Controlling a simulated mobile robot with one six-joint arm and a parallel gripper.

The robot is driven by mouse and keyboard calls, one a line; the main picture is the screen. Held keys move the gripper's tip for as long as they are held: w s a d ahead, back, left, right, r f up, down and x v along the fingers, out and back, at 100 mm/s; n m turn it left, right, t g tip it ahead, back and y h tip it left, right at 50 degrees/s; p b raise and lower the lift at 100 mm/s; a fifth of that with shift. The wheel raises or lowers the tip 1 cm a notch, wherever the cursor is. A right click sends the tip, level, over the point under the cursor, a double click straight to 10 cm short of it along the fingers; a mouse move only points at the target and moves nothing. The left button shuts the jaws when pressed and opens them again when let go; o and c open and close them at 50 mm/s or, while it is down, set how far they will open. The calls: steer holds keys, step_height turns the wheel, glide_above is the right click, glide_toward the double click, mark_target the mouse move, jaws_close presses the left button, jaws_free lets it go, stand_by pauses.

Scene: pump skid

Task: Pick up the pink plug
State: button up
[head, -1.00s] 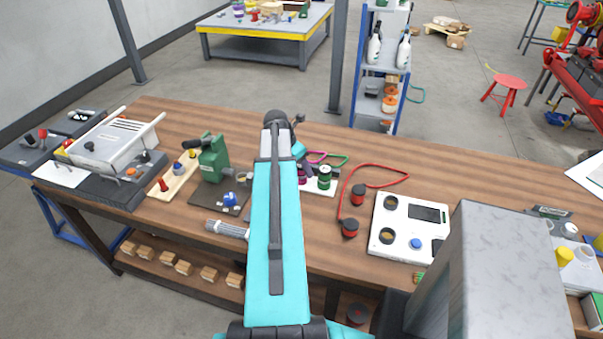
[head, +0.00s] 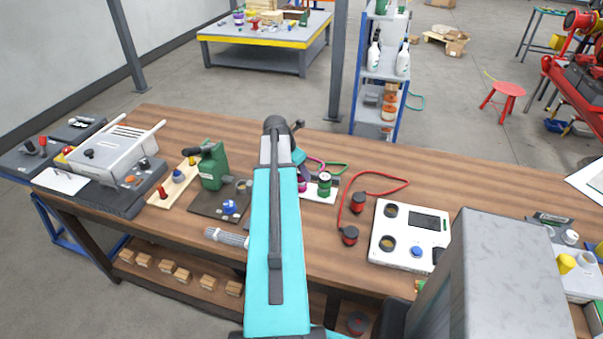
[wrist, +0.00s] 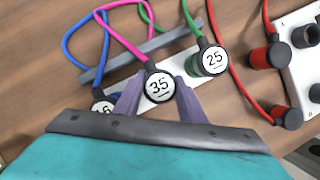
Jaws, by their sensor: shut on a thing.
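The pink plug (wrist: 159,86) has a round white cap marked 35 and a pink cable (wrist: 125,35). In the wrist view it sits between the two purple fingers of my gripper (wrist: 158,92), which are shut on it. It is over the white strip of the plug rack (wrist: 152,104); I cannot tell whether its lower end is still seated. In the head view a little of the pink plug (head: 302,186) shows just right of my teal arm, below the purple finger part (head: 299,157). Its other side is hidden by the arm.
A green plug marked 25 (wrist: 213,58) stands close right of the gripper. A blue-cabled plug (wrist: 103,107) is partly hidden at left. Red plugs (head: 358,203) with a red cable and a white meter box (head: 410,236) lie to the right. A green pump (head: 212,166) stands left.

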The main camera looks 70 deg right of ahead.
steer(key=shift+r+b, duration=0.5)
steer(key=shift+r, duration=0.7)
steer(key=shift+a+r, duration=0.15)
steer(key=shift+a, duration=0.15)
steer(key=s+a+b, duration=0.1)
steer(key=a+b, duration=0.8)
steer(key=a, duration=0.3)
steer(key=shift+s+a+r, duration=0.2)
steer(key=shift+a+r, duration=0.1)
steer(key=shift+r, duration=0.15)
steer(key=shift+a+b, duration=0.2)
steer(key=shift+b, duration=0.55)
steer(key=a+b, duration=0.1)
steer(key=b, duration=0.2)
steer(key=a+b, duration=0.1)
steer(key=b, duration=0.2)
steer(key=shift+s+r, duration=0.2)
steer(key=shift+s, duration=0.05)
steer(key=shift+a+r+b, duration=0.1)
steer(key=shift+a+b, duration=0.05)
steer(key=shift+b, duration=0.35)
